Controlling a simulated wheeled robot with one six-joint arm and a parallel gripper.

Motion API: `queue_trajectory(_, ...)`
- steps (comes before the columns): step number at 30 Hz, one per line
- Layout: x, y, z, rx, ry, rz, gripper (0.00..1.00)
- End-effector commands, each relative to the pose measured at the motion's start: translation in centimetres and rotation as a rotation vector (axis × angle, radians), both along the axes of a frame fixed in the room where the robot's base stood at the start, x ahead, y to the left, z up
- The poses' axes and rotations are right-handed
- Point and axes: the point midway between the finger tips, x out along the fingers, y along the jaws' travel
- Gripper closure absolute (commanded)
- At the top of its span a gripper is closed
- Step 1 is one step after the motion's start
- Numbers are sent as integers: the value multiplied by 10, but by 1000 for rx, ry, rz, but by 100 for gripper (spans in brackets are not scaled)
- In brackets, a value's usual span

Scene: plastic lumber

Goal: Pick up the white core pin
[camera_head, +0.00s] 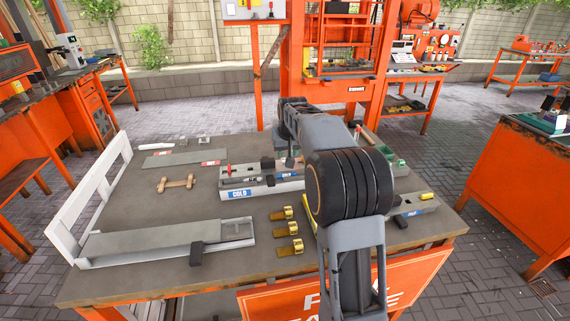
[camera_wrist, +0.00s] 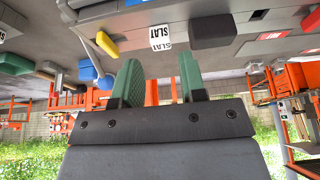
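I cannot make out the white core pin for certain in either view. In the wrist view, a thin pale rod (camera_wrist: 92,56) lies at the upper left beside a yellow piece (camera_wrist: 107,43); I cannot tell whether it is the pin. My gripper (camera_wrist: 158,72) shows in the wrist view with its two green fingers apart and nothing between them. The tabletop is beyond the fingertips, and no finger visibly touches anything. In the head view, my own arm covers the gripper and part of the worktable (camera_head: 140,284).
The table holds a long grey mould (camera_head: 150,244), a "COLD" block (camera_head: 280,188) with a red pin (camera_head: 229,170), several brass clamps (camera_head: 285,229) and a wooden piece (camera_head: 176,183). A white slatted frame (camera_head: 92,195) edges the left. An orange machine (camera_head: 335,62) stands behind.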

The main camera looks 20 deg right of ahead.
Motion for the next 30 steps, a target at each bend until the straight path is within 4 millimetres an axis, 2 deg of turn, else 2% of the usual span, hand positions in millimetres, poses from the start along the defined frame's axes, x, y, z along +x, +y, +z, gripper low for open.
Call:
queue_trajectory(12,21,-4,-41,0,2,0,62)
queue_trajectory(23,24,-4,-46,0,0,0,62)
queue_trajectory(30,24,-4,-46,0,0,0,85)
